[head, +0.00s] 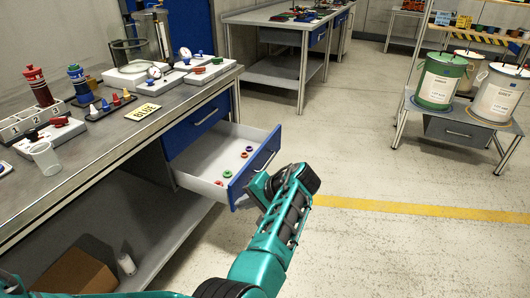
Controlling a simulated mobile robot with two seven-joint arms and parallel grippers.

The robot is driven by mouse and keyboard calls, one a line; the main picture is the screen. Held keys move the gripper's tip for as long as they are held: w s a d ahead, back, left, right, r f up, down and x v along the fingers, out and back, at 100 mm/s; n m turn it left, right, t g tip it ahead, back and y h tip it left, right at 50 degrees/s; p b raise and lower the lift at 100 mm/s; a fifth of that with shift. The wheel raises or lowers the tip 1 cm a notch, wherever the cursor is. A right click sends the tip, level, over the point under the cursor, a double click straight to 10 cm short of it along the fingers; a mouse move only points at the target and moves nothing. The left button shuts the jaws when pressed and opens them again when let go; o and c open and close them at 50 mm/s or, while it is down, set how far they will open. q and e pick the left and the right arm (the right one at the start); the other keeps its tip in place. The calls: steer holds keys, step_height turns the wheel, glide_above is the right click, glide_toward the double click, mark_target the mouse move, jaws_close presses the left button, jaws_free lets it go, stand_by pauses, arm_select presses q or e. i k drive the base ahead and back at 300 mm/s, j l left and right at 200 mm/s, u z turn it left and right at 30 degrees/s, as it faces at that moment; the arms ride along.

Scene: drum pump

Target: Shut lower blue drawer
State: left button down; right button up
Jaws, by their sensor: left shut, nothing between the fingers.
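The lower blue drawer (256,165) is pulled out from under the left workbench. My right gripper is not in view.
Green (440,82) and white drums (498,92) stand on a low stand at right. The floor between is clear.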

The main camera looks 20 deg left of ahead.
mark_target(204, 162)
steer(key=i, duration=1.25)
